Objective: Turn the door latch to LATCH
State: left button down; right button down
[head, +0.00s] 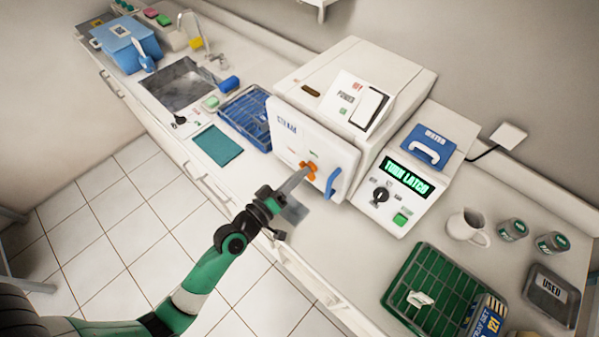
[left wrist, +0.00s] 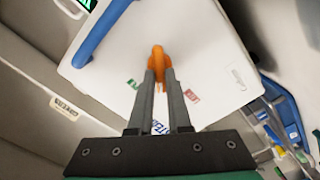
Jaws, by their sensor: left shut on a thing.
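The steam machine's white door (head: 300,138) is closed against the white cabinet, with a blue handle (head: 333,183) on its right side. The orange door latch (head: 309,170) sits on the door's face. My left gripper (head: 303,174) reaches it from the front and is shut on it. In the left wrist view, the two grey fingers (left wrist: 158,84) hold the orange latch (left wrist: 157,58) between them. A green mark (left wrist: 134,84) and a red mark (left wrist: 192,96) lie on the door to either side of the latch; their words are too small to read. My right gripper is not in view.
The control panel's display (head: 406,176) reads "TURN LATCH". A blue wire basket (head: 247,115) and a teal cloth (head: 217,145) lie left of the door. A green rack (head: 432,290), a white jug (head: 467,227) and jars stand to the right.

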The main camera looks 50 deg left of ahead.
pick_arm(q)
jog(key=shift+a+f+n+p, duration=0.1)
jog(key=shift+n+p, duration=0.2)
jog(key=shift+n, duration=1.55)
jog(key=shift+f+n+p, duration=0.1)
jog(key=shift+n+p, duration=0.2)
jog(key=shift+n, duration=1.55)
jog(key=c, duration=0.9)
grip_release()
jog(key=shift+o, duration=0.2)
